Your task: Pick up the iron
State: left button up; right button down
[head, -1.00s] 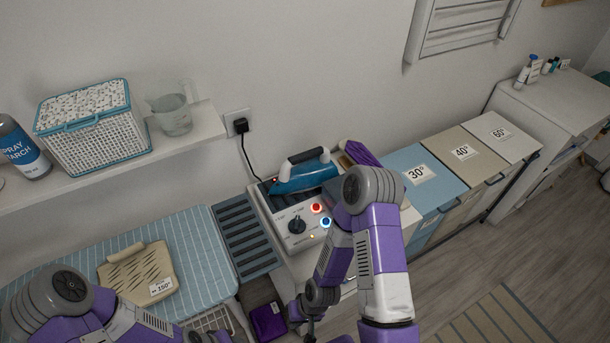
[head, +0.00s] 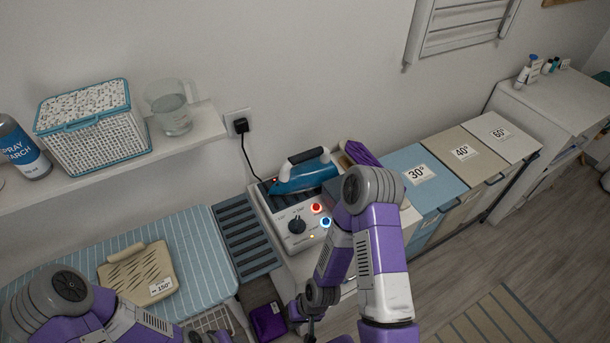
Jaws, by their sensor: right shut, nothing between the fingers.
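The iron (head: 303,176) is blue with a black and white handle. It rests on top of a white station (head: 284,209) that has a dark dial and red and blue buttons. My right arm stands in front of the station's right side. My right gripper (head: 304,329) is low at the bottom edge, in front of and below the iron and well apart from it. It is shut and empty, and mostly cut off by the frame. My left arm comes in at the lower left, and its gripper is not clearly in view.
A striped ironing board (head: 190,250) with a beige pad (head: 138,275) is at the left. A shelf (head: 190,140) above holds a basket (head: 95,125), a jug (head: 172,107) and a spray can (head: 22,150). Lidded bins (head: 425,185) stand right. A cord runs to the wall plug (head: 241,125).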

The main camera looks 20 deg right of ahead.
aim_at(315, 166)
jog(key=u, duration=1.8)
jog(key=k, duration=1.05)
jog(key=z, duration=1.8)
jog(key=i, duration=0.3)
jog(key=u, duration=0.15)
